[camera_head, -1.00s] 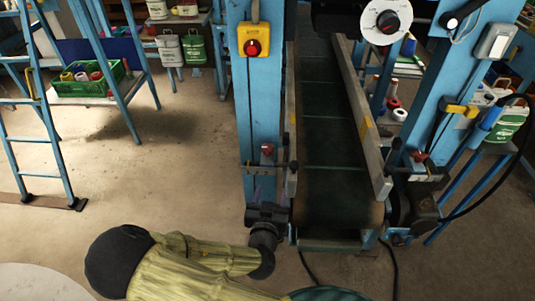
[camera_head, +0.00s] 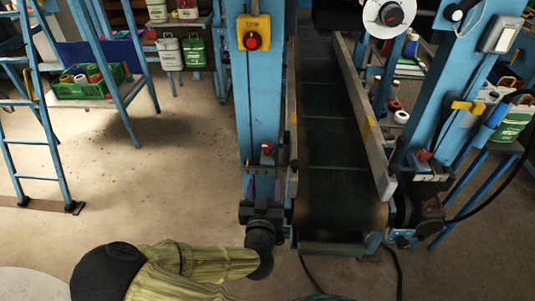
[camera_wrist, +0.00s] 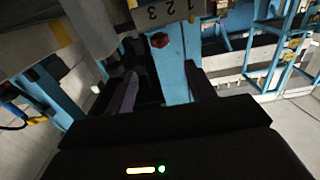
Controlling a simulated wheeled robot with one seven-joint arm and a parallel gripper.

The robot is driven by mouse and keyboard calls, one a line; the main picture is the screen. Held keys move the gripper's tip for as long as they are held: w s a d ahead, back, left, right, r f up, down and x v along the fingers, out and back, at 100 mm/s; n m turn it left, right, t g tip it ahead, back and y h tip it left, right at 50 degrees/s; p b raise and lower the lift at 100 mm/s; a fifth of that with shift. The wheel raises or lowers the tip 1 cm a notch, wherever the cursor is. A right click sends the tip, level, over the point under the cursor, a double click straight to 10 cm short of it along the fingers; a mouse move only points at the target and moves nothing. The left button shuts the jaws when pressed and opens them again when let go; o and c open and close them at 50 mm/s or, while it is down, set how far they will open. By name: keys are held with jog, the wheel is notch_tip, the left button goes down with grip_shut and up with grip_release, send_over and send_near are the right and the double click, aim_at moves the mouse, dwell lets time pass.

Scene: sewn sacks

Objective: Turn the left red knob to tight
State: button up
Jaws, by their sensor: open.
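The left red knob (camera_head: 267,148) sits on the blue left post of the conveyor frame, by a small marked plate (camera_head: 258,168). In the wrist view the red knob (camera_wrist: 159,40) shows beyond the fingers, beside a plate (camera_wrist: 166,12) numbered 1, 2, 3. My gripper (camera_head: 261,211) is low in front of that post, below the knob and apart from it. In the wrist view my gripper (camera_wrist: 163,88) has its dark fingers spread, with the blue post between them in the picture. The knob's exact setting is too small to read.
The conveyor belt (camera_head: 342,150) and its metal side rail (camera_head: 365,120) lie right of the post. A second red knob (camera_head: 424,156) is on the right post. A yellow box with a red button (camera_head: 253,37) is higher up. Open floor (camera_head: 170,170) lies left.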

aim_at(267, 155)
jog(key=w+b, duration=0.1)
jog(key=w, duration=0.9)
jog(key=w+d+b, duration=0.1)
jog(key=w, duration=0.5)
jog(key=shift+b, duration=0.3)
jog(key=shift+a, duration=0.15)
jog(key=c, duration=0.9)
